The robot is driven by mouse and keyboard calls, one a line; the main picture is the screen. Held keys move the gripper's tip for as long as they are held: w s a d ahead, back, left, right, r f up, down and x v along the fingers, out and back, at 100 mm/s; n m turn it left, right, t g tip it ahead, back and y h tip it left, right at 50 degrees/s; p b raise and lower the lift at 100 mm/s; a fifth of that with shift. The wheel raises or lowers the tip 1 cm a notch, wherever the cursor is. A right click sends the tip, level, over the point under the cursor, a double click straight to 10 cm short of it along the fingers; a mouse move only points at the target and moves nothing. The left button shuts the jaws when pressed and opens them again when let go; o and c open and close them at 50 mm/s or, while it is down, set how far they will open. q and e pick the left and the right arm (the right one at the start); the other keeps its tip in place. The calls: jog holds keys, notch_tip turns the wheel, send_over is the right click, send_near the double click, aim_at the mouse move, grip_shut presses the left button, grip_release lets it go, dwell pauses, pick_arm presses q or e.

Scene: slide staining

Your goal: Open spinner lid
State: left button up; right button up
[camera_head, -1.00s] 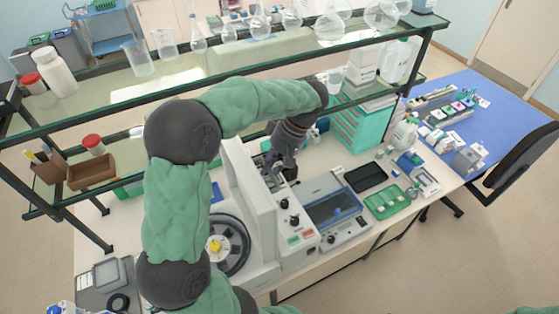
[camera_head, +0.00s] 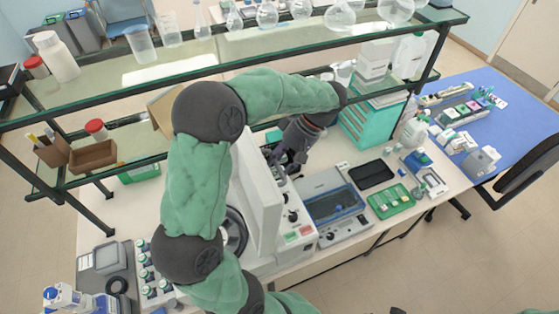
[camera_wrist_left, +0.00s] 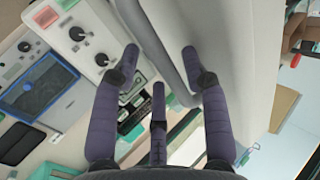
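The spinner is a white bench machine with a control panel (camera_head: 298,236) of dark knobs and buttons. Its pale lid (camera_head: 258,190) stands steeply raised, and part of the dark round rotor (camera_head: 236,232) shows to its left, the rest hidden by my left arm. My left gripper (camera_head: 278,166) is at the lid's far upper right side. In the left wrist view its purple fingers (camera_wrist_left: 161,58) are spread apart, with the lid's pale panel (camera_wrist_left: 240,55) behind and beside the right finger. I cannot tell whether a finger touches it. My right gripper is out of view.
A glass shelf (camera_head: 240,75) with flasks and bottles runs above the bench. To the spinner's right are a blue-windowed device (camera_head: 335,205), a black tray (camera_head: 372,174) and a green tray (camera_head: 390,201). A teal drawer cabinet (camera_head: 370,125) stands behind them.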

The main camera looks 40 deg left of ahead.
pick_arm(q)
jog(key=v, duration=1.2)
jog(key=shift+r, duration=0.1)
dwell(0.4)
